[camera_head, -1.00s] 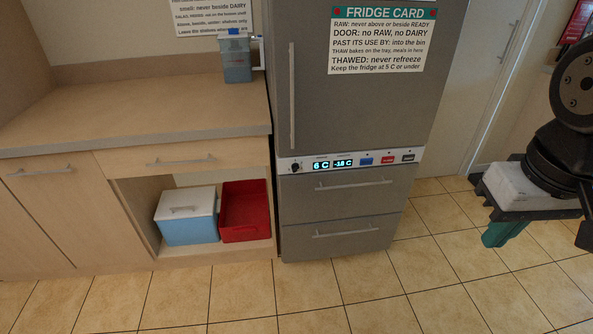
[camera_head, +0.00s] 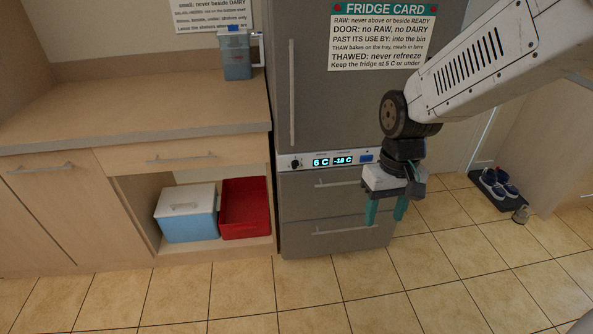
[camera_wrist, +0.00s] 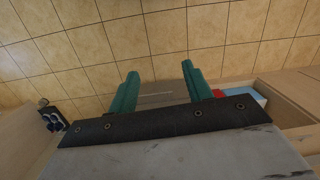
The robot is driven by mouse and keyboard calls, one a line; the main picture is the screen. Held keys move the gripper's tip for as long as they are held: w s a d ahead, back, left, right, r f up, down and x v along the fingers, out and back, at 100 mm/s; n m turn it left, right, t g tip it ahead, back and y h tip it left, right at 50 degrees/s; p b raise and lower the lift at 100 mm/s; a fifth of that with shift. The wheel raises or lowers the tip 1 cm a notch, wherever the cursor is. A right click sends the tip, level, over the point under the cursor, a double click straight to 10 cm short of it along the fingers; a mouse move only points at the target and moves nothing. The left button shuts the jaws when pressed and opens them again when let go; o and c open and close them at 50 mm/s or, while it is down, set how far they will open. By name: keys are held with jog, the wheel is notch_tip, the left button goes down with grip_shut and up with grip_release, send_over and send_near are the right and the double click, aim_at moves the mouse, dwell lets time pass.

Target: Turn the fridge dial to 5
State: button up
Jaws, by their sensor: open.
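The fridge dial (camera_head: 296,164) is a small black knob at the left end of the white control strip across the grey fridge (camera_head: 340,100). The display (camera_head: 332,161) beside it reads 6 C and -18 C. My gripper (camera_head: 385,212) has green fingers and is open and empty, pointing down in front of the lower drawers, to the right of and below the dial. In the wrist view its two fingers (camera_wrist: 158,90) stand apart over the tiled floor. The dial is not in the wrist view. My arm hides the right part of the strip.
A fridge card (camera_head: 383,36) hangs on the upper door, beside a long vertical handle (camera_head: 292,94). Drawer handles (camera_head: 345,229) stick out below the strip. A wooden counter (camera_head: 130,105) stands left, with a blue box (camera_head: 187,214) and red bin (camera_head: 245,207) beneath. Shoes (camera_head: 499,184) sit right.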

jog(key=w+a+f+n+t, duration=0.1)
jog(key=w+a+f+t, duration=0.1)
jog(key=w+a+f, duration=0.4)
jog(key=w+a+f+n+t, duration=0.1)
jog(key=w+a+f, duration=0.2)
jog(key=w+f, duration=0.65)
jog(key=n+t+y, duration=0.2)
jog(key=n+t, duration=0.1)
jog(key=t, duration=1.3)
send_near(296, 167)
jog(key=w, duration=0.6)
jog(key=w+a, duration=0.1)
jog(key=w, duration=0.1)
jog(key=shift+w, duration=0.15)
jog(key=shift+c, duration=0.3)
jog(key=c, duration=0.9)
